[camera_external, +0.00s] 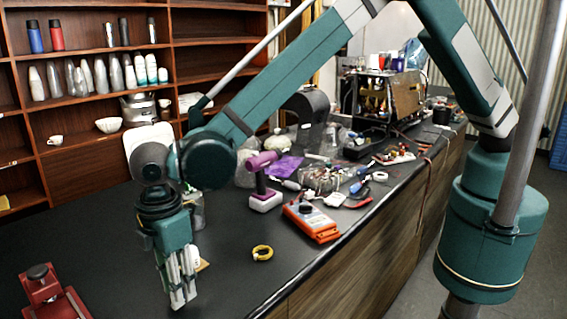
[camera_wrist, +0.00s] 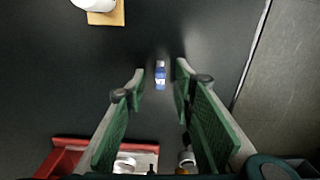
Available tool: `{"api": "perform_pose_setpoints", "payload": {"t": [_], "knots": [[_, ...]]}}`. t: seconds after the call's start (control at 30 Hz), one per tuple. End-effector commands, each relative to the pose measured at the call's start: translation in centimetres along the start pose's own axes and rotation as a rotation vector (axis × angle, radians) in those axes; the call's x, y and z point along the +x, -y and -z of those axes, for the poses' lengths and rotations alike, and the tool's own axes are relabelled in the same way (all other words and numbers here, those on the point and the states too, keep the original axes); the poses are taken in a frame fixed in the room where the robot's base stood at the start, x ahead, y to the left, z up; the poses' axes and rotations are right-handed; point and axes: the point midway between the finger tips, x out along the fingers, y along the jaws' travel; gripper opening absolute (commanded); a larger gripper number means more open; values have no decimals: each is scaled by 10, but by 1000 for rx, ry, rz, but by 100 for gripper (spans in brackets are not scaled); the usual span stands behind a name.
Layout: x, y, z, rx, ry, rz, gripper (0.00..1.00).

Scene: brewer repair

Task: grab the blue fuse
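The blue fuse (camera_wrist: 160,75) is a small cylinder with a blue middle and pale ends. It lies on the black countertop in the wrist view, apparently between my fingertips and below them. My gripper (camera_wrist: 160,78) is open, with a green-padded finger on either side of the fuse and a gap to each. In the external view my gripper (camera_external: 178,302) points down low over the counter. I cannot make out the fuse there. How far the fingertips are above it is hard to tell.
A red metal device (camera_external: 50,295) stands at the front left. A white object on a tan pad (camera_wrist: 117,17) is near my gripper. A yellow tape roll (camera_external: 262,253), an orange meter (camera_external: 311,222) and a purple drill (camera_external: 263,185) lie to the right. The counter edge is right of the fuse.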

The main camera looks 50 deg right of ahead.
Motion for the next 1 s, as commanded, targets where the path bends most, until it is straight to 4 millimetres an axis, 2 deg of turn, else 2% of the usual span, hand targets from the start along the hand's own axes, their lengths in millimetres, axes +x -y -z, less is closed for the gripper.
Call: {"api": "perform_pose_setpoints", "payload": {"t": [0.13,0.3,0.73,1.0], "knots": [[0,0,0,0,0,0,25],[0,0,0,0,0,0,2],[-2,0,0,0,0,0,2],[-21,0,0,0,0,0,2]]}}
